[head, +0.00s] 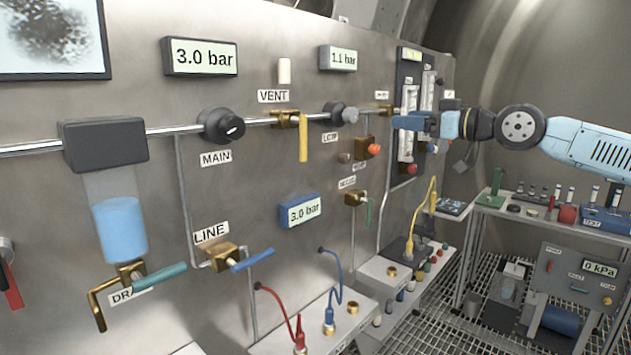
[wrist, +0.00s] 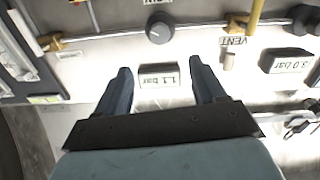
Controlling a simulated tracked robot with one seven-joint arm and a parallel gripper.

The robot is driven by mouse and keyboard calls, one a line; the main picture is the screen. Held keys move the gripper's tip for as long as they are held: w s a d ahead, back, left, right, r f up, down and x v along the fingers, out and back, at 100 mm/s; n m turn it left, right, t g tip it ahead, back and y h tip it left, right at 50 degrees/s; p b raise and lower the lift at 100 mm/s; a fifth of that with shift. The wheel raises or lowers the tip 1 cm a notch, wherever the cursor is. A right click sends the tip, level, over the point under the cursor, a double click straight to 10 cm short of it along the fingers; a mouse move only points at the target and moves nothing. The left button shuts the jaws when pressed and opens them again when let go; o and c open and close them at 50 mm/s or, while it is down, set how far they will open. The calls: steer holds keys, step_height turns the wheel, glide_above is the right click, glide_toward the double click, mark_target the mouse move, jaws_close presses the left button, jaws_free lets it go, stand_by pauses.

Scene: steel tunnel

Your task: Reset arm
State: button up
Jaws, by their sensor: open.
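My gripper (head: 408,122) shows in the head view at the right end of the steel panel, with its blue fingers pointing left toward the panel's flow tubes. In the wrist view my gripper (wrist: 160,68) has its two dark fingers spread apart with nothing held between them. The 1.1 bar display (wrist: 158,76) appears upside down between the fingers, beyond them; I cannot tell the exact distance. My blue and white arm reaches in from the right in the head view.
The panel carries the MAIN knob (head: 221,126), yellow VENT handle (head: 303,138), blue LINE handle (head: 252,260) and a blue-filled drain vessel (head: 119,228). Below are benches with cables (head: 292,315). A shelf (head: 560,215) with small items stands at the right, over a grated floor.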

steer(key=s+f+m+h, duration=0.25)
steer(key=s+h, duration=0.35)
steer(key=s, duration=0.9)
steer(key=s+a+f+m+g+h, duration=0.2)
steer(key=s+f+m+g+h, duration=0.1)
steer(key=f, duration=0.5)
steer(key=s+a+f+m+g+h, duration=0.2)
steer(key=s+f+m+g+h, duration=0.1)
steer(key=s+f, duration=0.3)
step_height(320, 180, down, 2)
steer(key=shift+s+a+f+m+g, duration=0.1)
steer(key=shift+s+a+m+g, duration=0.15)
steer(key=shift+m+g, duration=0.4)
stand_by(1.3)
